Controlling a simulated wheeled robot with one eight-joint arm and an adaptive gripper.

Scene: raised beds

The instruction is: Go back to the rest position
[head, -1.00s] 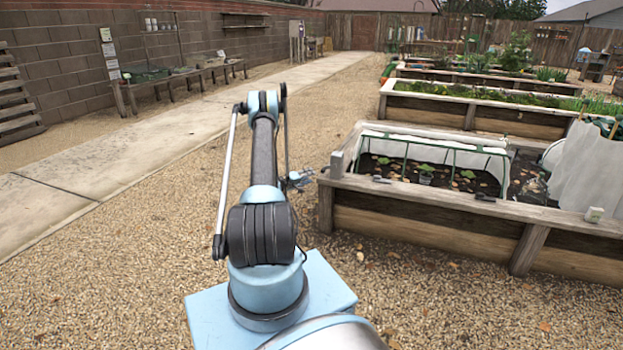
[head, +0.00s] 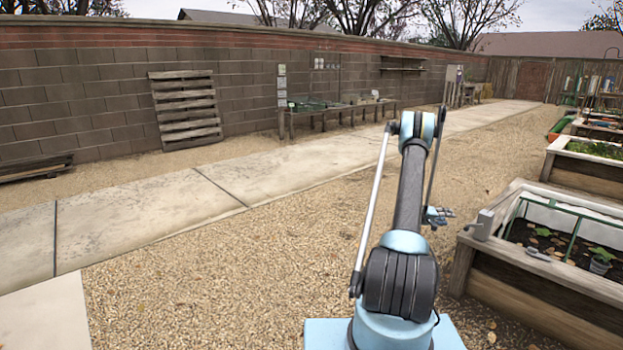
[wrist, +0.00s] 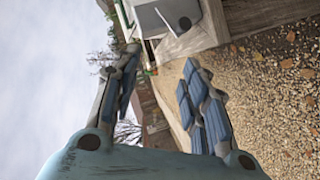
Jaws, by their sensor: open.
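My gripper (head: 438,216) shows in the head view just right of my folded arm, over the gravel and left of the near raised bed. In the wrist view its two blue-padded fingers (wrist: 160,102) are spread apart with nothing between them. The gripper is open and empty. It is apart from the bed. The rest position itself is not marked by anything in view.
The near raised bed (head: 525,283) with a green frame stands at right, a grey box (head: 484,225) on its corner. Gravel (head: 230,275) and a concrete path (head: 150,215) lie open at left. A bench (head: 335,108) and pallet (head: 186,110) stand by the wall.

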